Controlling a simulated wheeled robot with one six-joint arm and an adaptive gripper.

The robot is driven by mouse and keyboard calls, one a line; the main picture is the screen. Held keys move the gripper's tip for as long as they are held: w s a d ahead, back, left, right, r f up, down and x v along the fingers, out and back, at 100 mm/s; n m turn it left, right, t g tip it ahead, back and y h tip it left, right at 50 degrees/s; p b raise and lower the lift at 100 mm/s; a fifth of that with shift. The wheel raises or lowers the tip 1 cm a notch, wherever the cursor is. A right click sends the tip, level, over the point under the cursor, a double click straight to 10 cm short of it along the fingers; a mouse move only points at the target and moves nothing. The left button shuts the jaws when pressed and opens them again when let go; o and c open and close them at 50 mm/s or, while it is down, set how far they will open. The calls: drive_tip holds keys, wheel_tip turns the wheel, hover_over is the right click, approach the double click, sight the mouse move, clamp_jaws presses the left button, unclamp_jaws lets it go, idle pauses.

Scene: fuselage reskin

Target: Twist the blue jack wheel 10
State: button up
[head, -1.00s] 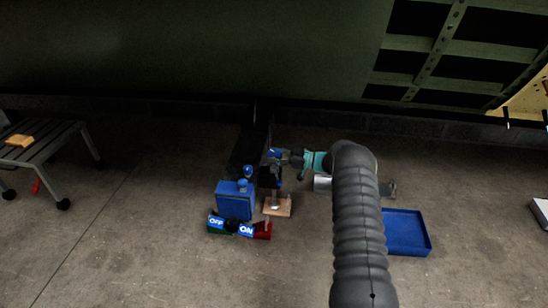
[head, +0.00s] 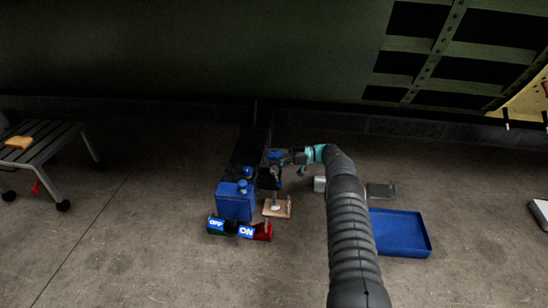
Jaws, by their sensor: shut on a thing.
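The blue jack wheel (head: 274,155) shows as a small blue piece at the top of a dark stand, left of my arm's end. My gripper (head: 282,158) is at the wheel and shut on it; the fingers are small and dark here, so their exact hold is hard to make out. My grey, ribbed arm reaches up from the lower right and bends left to the wheel. No number can be read on the wheel.
A blue box (head: 236,201) with blue knobs stands left of the wheel, behind an OFF/ON switch block (head: 240,229). A wooden board (head: 277,207) lies beside it. A blue tray (head: 412,236) is at right, a bench (head: 42,149) at far left. The green fuselage (head: 200,50) hangs above.

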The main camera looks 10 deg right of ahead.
sight(274, 153)
drive_tip(key=shift+w+a+r+g, duration=0.1)
drive_tip(key=shift+r+g, duration=0.05)
drive_tip(key=shift+g, duration=0.15)
idle(0.4)
drive_tip(key=o, duration=1.2)
wheel_tip(274, 153, up, 10)
drive_tip(key=shift+f, duration=0.1)
